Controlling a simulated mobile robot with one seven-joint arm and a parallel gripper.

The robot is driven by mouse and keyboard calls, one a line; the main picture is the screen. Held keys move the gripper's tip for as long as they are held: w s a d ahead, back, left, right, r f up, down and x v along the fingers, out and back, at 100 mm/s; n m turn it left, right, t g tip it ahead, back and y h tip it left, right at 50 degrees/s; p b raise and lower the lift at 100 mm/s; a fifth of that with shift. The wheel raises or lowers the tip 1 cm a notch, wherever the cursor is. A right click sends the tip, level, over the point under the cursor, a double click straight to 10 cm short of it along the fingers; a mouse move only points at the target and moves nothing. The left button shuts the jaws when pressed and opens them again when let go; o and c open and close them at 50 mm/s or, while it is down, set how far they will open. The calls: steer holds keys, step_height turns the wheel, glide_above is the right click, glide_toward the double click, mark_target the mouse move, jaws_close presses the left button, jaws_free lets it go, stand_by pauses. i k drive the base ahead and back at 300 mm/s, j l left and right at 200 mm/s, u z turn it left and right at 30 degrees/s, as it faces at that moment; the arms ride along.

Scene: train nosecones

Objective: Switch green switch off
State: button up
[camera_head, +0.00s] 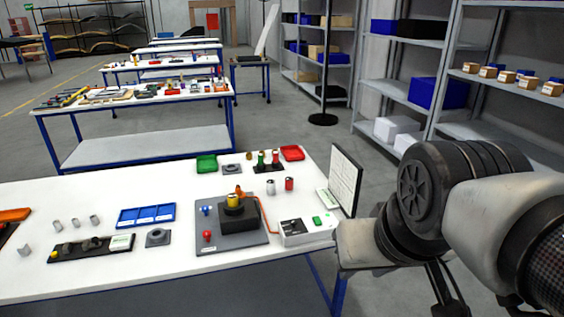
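A small green switch (317,220) sits on the right part of a white box (306,236) near the right end of the front table. The box also has a dark panel on its left part. I cannot tell from its look whether the switch is on or off. An orange cable runs from the box to a black block (237,220) on a grey plate. My arm reaches in from the right, and its pale end part is to the right of the box, apart from the switch. My gripper's fingers cannot be made out clearly.
An upright white board (345,180) stands just behind the box. A red knob (207,235), blue tray (146,215), green tray (207,165) and red tray (292,153) lie on the white table (130,272). Shelves (395,92) stand behind right.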

mark_target(317, 221)
steer(key=i+l+u, duration=0.2)
steer(key=i+l, duration=0.2)
steer(key=i, duration=0.25)
steer(key=i+l+u, duration=0.2)
steer(key=i+l, duration=0.3)
steer(key=i, duration=0.15)
